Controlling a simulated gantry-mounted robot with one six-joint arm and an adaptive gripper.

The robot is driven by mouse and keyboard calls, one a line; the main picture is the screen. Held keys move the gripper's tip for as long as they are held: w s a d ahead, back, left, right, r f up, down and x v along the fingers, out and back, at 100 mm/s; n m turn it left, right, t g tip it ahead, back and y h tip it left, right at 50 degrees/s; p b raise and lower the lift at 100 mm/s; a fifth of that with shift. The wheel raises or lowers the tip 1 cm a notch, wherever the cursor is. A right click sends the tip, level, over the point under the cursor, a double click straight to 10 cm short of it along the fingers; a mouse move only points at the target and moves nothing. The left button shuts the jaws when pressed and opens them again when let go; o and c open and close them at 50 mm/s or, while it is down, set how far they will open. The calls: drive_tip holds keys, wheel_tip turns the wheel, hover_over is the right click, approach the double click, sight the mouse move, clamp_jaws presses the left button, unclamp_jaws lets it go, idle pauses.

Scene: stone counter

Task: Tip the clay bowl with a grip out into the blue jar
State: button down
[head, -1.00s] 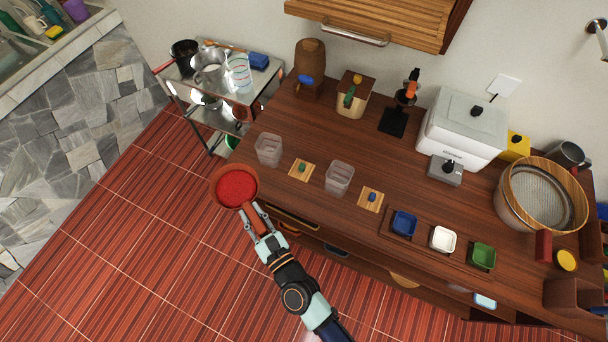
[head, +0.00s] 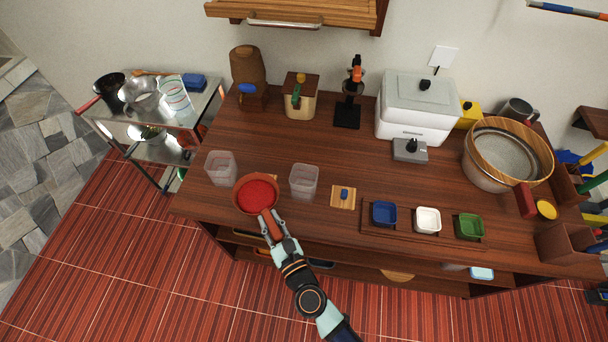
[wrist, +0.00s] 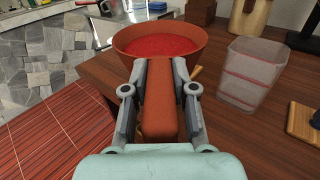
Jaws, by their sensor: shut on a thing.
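The clay bowl (head: 243,197), reddish brown and full of red contents, is held about level by its grip; it also shows in the wrist view (wrist: 125,50). My gripper (head: 269,224) is shut on the grip (wrist: 159,105). The bowl is over the counter's front edge, between two clear jars in the head view. The left clear jar (head: 221,168) and right clear jar (head: 304,181) look empty. A wooden tile with a blue piece (head: 344,194) lies right of the right jar. The bowl mostly hides the tile between the jars. The right jar also shows in the wrist view (wrist: 248,75).
Blue (head: 384,213), white (head: 428,219) and green (head: 469,226) dishes stand in a tray on the right. A wooden tub (head: 497,168) and a white appliance (head: 414,118) stand behind. A metal cart (head: 150,130) is at the left.

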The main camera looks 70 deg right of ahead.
drive_tip(key=s+d+r+m+p, duration=0.2)
drive_tip(key=d+r+m+p, duration=0.1)
drive_tip(key=r+m, duration=0.1)
drive_tip(key=shift+s+d+r+m, duration=0.2)
drive_tip(key=shift+s+d+m, duration=0.05)
drive_tip(key=shift+s+m, duration=0.15)
drive_tip(key=shift+s+d+r+m+p, duration=0.2)
drive_tip(key=shift+d+m+p, duration=0.1)
idle(0.3)
drive_tip(key=shift+s+d+r+m+p, duration=0.35)
drive_tip(key=shift+d+r+m+p, duration=0.1)
drive_tip(key=shift+r+p, duration=0.15)
drive_tip(key=shift+s+d+r+m+p, duration=0.35)
drive_tip(key=shift+r+m+p, duration=0.15)
drive_tip(key=shift+p, duration=0.15)
drive_tip(key=shift+s+d+f+m, duration=0.25)
drive_tip(key=shift+d+m, duration=0.15)
drive_tip(key=shift+m, duration=0.35)
drive_tip(key=shift+s+d+r+m+p, duration=0.25)
drive_tip(key=shift+r+m+p, duration=0.15)
drive_tip(key=shift+m, duration=0.5)
idle(0.6)
drive_tip(key=shift+s+d+f+m+b, duration=0.25)
drive_tip(key=shift+f+m, duration=0.2)
drive_tip(key=shift+m, duration=0.35)
idle(0.5)
